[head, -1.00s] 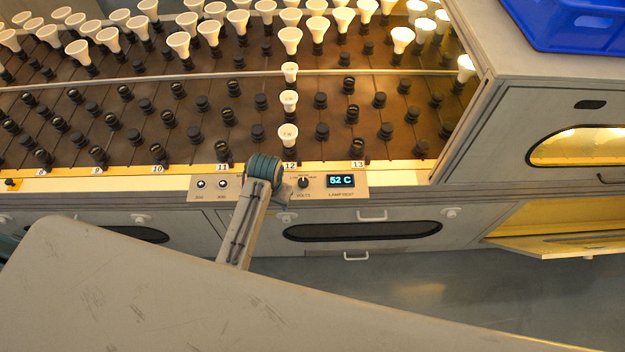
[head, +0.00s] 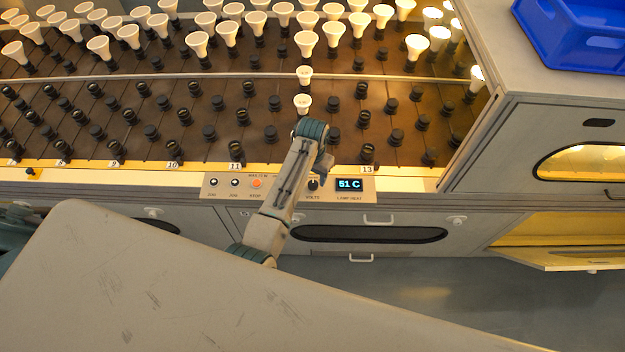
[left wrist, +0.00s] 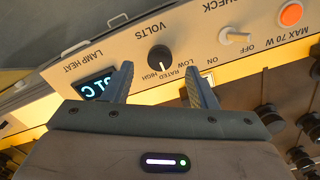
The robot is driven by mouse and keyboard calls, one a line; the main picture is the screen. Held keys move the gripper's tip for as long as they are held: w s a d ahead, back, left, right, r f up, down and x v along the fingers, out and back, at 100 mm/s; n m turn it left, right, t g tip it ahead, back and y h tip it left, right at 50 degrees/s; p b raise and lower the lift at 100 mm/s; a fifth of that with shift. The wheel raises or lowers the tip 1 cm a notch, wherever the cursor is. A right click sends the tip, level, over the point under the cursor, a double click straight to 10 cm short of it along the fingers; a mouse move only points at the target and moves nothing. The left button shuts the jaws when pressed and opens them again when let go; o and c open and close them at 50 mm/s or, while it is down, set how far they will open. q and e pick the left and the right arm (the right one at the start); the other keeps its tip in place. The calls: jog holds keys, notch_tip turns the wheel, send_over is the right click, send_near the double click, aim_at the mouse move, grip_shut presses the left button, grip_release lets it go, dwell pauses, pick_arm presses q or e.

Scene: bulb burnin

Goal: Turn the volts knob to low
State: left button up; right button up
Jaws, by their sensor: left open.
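The volts knob (head: 313,184) is a small black dial on the pale control panel (head: 222,188) along the bench's front edge. In the left wrist view the knob (left wrist: 158,59) sits ahead of my fingers, with LOW, RATED and HIGH printed beside it. Its light mark faces the labels, but I cannot tell exactly which one. My left gripper (head: 325,168) hangs just above the panel by the knob. In the left wrist view my left gripper (left wrist: 160,84) is open, its fingers spread either side of the knob's line and apparently not touching it. My right gripper is out of view.
Beside the knob are a lamp heat display (head: 349,184) reading 51 C, an orange stop button (head: 257,183) and a check switch (left wrist: 236,37). White bulbs (head: 303,103) and black sockets fill the rack behind. A blue crate (head: 575,45) stands at right.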

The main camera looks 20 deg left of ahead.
aim_at(312, 184)
pick_arm(q)
jog(key=shift+f, duration=2.3)
jog(key=shift+p, duration=0.3)
jog(key=c, duration=1)
